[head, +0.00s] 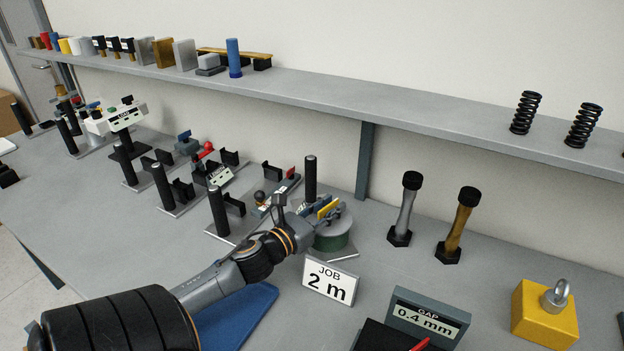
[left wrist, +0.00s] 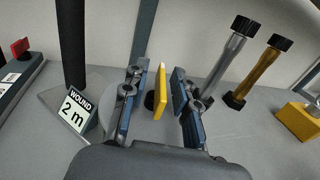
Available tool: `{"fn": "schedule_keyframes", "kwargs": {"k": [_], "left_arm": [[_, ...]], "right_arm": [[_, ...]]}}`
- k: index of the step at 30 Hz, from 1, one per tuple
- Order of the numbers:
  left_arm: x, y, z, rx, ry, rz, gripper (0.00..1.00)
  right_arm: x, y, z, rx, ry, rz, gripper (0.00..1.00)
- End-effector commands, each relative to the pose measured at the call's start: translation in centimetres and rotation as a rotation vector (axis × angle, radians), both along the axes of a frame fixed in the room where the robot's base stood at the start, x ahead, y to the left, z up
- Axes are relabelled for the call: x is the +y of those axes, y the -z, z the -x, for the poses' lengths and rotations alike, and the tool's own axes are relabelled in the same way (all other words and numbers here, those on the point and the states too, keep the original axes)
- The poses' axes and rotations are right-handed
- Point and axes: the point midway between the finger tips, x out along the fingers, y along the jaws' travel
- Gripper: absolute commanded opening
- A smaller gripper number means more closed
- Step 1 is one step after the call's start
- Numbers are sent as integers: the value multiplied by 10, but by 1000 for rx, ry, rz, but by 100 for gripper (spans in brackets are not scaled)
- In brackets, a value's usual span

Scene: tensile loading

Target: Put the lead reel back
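A round reel with a green side and grey top (head: 333,237) stands on a grey plate on the bench. A yellow upright tab (head: 328,208) rises at its top, and the tab also shows in the left wrist view (left wrist: 160,92). My left gripper (head: 322,208) is over the reel, its two fingers on either side of the tab. In the left wrist view the gripper (left wrist: 160,104) is open, with a gap visible left of the tab; contact on the right is unclear. A label reading "WOUND 2 m" (left wrist: 75,110) stands beside the reel. My right gripper is not in view.
A "JOB 2 m" card (head: 329,281) stands in front of the reel. Black posts with holders (head: 218,212) line the left. Grey (head: 405,210) and brown (head: 458,226) dumbbell-shaped pieces, a gap display (head: 427,318) and a yellow weight (head: 543,315) are right. A shelf (head: 400,107) runs behind.

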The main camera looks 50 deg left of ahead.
Motion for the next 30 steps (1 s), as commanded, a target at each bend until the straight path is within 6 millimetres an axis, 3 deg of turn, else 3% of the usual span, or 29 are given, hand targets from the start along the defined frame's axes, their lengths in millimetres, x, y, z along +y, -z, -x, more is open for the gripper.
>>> {"fn": "schedule_keyframes", "kwargs": {"k": [16, 21, 30], "left_arm": [[-3, 2, 96, 3, -2, 3, 28], [-4, 0, 110, 1, -1, -1, 28], [-4, -1, 112, 0, 1, -1, 28]], "right_arm": [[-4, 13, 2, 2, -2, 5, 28], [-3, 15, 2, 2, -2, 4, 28], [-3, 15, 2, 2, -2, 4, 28]]}}
